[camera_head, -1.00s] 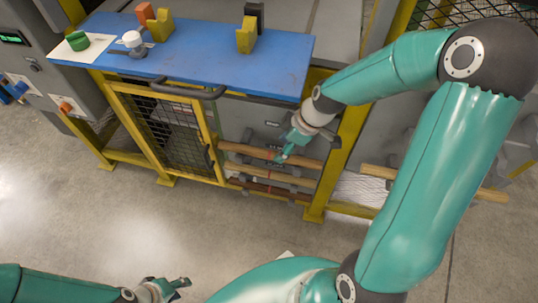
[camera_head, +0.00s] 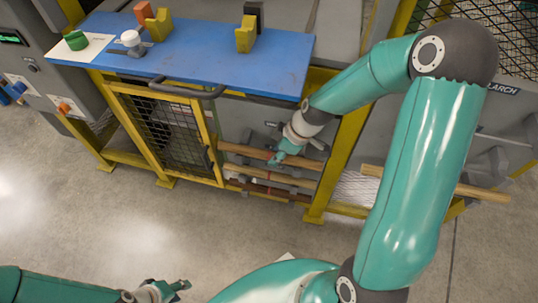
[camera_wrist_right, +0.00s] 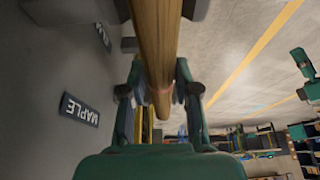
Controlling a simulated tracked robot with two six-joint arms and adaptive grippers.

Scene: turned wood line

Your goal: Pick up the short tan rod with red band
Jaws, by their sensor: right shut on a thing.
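My right gripper (camera_head: 276,159) is at the rod rack under the blue table, at the upper tan rod (camera_head: 310,163). In the right wrist view my right gripper (camera_wrist_right: 160,100) is shut on a tan rod (camera_wrist_right: 156,35); a faint reddish mark shows on it by the fingers. The fingers hide part of the rod, and its full length cannot be told. My left gripper (camera_head: 182,287) is low in the head view, over the floor, empty, with its fingers apart.
Below the held rod lie another tan rod (camera_head: 290,180) and a dark brown rod (camera_head: 292,196). A longer tan rod (camera_head: 480,193) sticks out at the right, behind my arm. Yellow frame posts (camera_head: 335,175) stand close beside the gripper. A MAPLE label (camera_wrist_right: 80,110) shows in the wrist view.

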